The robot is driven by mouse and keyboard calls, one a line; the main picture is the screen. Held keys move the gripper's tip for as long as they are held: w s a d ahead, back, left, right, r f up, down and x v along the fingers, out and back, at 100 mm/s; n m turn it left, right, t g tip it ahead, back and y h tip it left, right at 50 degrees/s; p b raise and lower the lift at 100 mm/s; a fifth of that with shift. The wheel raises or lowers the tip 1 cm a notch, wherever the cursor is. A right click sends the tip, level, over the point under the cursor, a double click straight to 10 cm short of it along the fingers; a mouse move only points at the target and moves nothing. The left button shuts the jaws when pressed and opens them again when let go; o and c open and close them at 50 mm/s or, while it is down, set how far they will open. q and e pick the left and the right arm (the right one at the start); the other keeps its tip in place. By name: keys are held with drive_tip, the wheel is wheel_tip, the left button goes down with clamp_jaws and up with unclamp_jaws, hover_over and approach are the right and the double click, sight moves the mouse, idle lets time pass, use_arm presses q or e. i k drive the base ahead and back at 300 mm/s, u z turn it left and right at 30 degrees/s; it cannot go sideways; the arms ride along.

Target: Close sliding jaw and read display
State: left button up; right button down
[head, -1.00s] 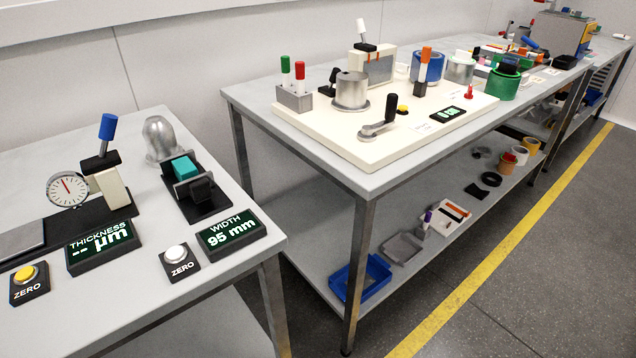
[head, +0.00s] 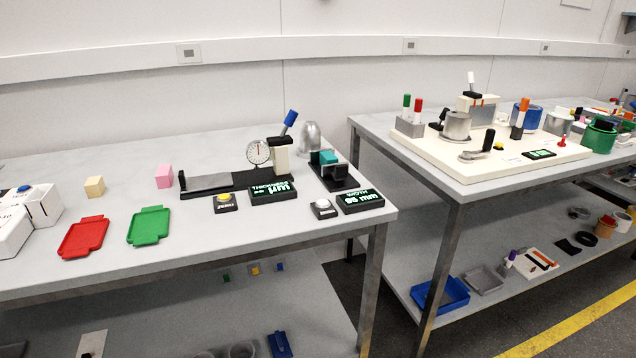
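The width gauge (head: 325,178) stands near the right end of the left table. It has a black base, a teal block (head: 327,158) and a dark sliding jaw (head: 336,173). From here I cannot tell whether the jaw touches the block. The width display (head: 360,201) in front of it is lit green, its text small and hard to read now. A zero button (head: 323,208) sits left of the display. The thickness gauge (head: 257,155) with its dial and blue-handled lever stands to the left. Neither of my grippers is in view.
A red tray (head: 84,238) and a green tray (head: 149,227) lie on the left table. Pink (head: 164,176) and tan (head: 94,187) blocks and white boxes (head: 38,205) are farther left. A gap separates this table from the right workbench (head: 460,187).

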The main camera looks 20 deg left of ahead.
sight(338, 171)
drive_tip(key=u, duration=1)
drive_tip(key=i, duration=0.4)
drive_tip(key=u, duration=0.1)
